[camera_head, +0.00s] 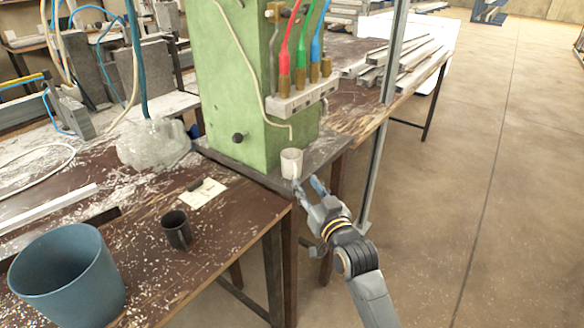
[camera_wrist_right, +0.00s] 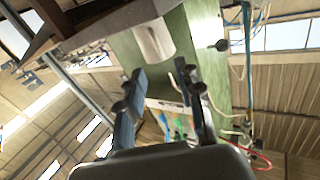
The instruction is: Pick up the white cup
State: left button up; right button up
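The white cup (camera_head: 291,163) stands upright on the dark ledge (camera_head: 326,151) at the foot of the green column, close to the ledge's front edge. My right gripper (camera_head: 308,183) is just in front of the cup and to its lower right, with its fingers apart and nothing between them. In the right wrist view the cup (camera_wrist_right: 153,40) shows beyond the fingertips of the open right gripper (camera_wrist_right: 160,72), with a gap between them. My left gripper is not in view.
The green column (camera_head: 238,85) rises close behind the cup, with colored hoses and a valve block (camera_head: 300,97) above it. A dark cup (camera_head: 177,229) and a blue bucket (camera_head: 68,278) stand on the brown table at left. Open floor lies to the right.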

aim_at(293, 168)
jog(key=x, duration=0.5)
jog(key=shift+w+a, duration=0.2)
grip_shut()
